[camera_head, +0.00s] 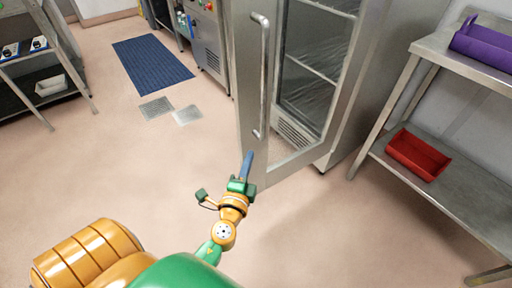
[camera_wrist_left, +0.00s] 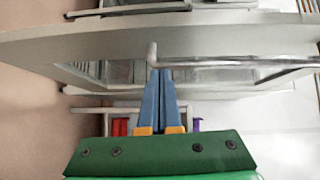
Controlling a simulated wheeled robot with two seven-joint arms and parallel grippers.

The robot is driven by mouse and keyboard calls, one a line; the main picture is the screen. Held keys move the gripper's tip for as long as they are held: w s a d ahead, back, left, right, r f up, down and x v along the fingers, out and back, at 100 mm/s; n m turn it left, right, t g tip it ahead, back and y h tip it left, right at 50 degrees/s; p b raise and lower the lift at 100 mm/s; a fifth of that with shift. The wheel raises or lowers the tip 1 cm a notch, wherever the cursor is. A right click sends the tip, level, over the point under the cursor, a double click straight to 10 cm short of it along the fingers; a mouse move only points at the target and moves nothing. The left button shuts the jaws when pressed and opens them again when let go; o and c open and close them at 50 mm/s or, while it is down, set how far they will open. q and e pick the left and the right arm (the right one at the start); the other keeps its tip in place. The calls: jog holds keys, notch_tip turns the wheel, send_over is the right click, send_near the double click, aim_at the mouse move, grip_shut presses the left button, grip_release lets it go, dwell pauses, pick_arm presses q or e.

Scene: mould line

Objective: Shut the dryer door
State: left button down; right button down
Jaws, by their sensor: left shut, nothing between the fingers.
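The dryer door (camera_head: 246,85) is a steel-framed glass door. It stands open, swung out from the steel dryer cabinet (camera_head: 372,75). A long vertical bar handle (camera_head: 264,80) runs along its free-edge side. My left gripper (camera_head: 249,155) is shut and empty, with its blue fingers at the lower part of the door frame, below the handle. In the left wrist view, the fingertips (camera_wrist_left: 158,71) point at the door (camera_wrist_left: 225,32) close to one end of the handle (camera_wrist_left: 225,62). I cannot tell whether they touch. My right gripper is out of view.
A steel shelf table (camera_head: 432,45) at the right holds a purple bin (camera_head: 485,42) and a red bin (camera_head: 418,154). A blue mat (camera_head: 153,64) and two floor grates (camera_head: 157,108) lie at the left. The floor left of the door is clear.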

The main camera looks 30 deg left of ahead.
aim_at(256, 131)
pick_arm(q)
jog(key=shift+t, duration=0.3)
jog(key=x, duration=0.3)
jog(key=r+p+x, duration=0.1)
jog(key=x, duration=0.5)
jog(key=shift+a+r, duration=0.15)
jog(key=shift+r, duration=0.1)
jog(key=shift+w+a, duration=0.2)
jog(key=shift+w, duration=0.3)
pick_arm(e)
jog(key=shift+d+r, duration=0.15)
pick_arm(q)
jog(key=shift+m, duration=0.3)
